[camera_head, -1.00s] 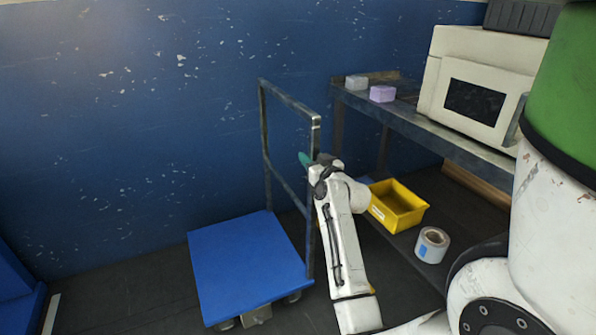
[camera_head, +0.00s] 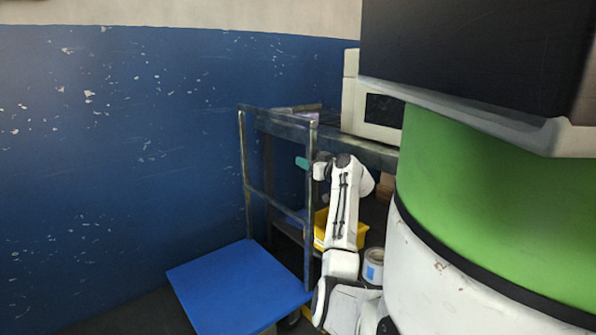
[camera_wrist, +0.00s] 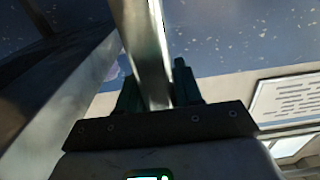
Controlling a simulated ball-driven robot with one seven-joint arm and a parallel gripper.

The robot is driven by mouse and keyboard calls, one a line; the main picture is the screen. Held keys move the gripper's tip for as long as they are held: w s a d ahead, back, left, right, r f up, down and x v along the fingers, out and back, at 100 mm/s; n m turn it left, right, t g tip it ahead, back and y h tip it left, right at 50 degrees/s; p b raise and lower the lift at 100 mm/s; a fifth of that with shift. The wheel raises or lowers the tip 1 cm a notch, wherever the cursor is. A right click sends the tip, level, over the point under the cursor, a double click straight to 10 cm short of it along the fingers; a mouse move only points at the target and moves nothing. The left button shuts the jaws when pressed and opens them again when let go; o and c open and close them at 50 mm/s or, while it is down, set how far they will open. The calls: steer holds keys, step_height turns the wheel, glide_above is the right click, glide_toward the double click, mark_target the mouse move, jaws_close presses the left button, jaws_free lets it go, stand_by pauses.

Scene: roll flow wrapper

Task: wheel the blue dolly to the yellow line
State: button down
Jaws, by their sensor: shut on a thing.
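The blue dolly (camera_head: 238,290) stands on the dark floor at lower middle in the head view, with a grey metal handle frame (camera_head: 246,180) upright at its right side. My gripper (camera_head: 303,163) is at the right post of the handle, near its top. In the wrist view the gripper (camera_wrist: 158,92) has its dark fingers on both sides of a metal bar (camera_wrist: 145,45), shut on it. The bar is the dolly handle.
A metal bench (camera_head: 370,152) with a white machine (camera_head: 380,108) stands behind the handle at right. A scuffed blue wall (camera_head: 120,150) runs behind the dolly.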

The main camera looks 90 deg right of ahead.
steer(key=shift+s+d, duration=0.1)
steer(key=shift+s, duration=0.15)
steer(key=c, duration=0.8)
jaws_free()
steer(key=shift+s+d, duration=0.1)
steer(key=shift+d, duration=0.05)
steer(key=shift+c, duration=0.2)
steer(key=p+v, duration=0.3)
steer(key=v, duration=0.7)
steer(key=shift+s+a, duration=0.15)
steer(key=shift+a, duration=0.2)
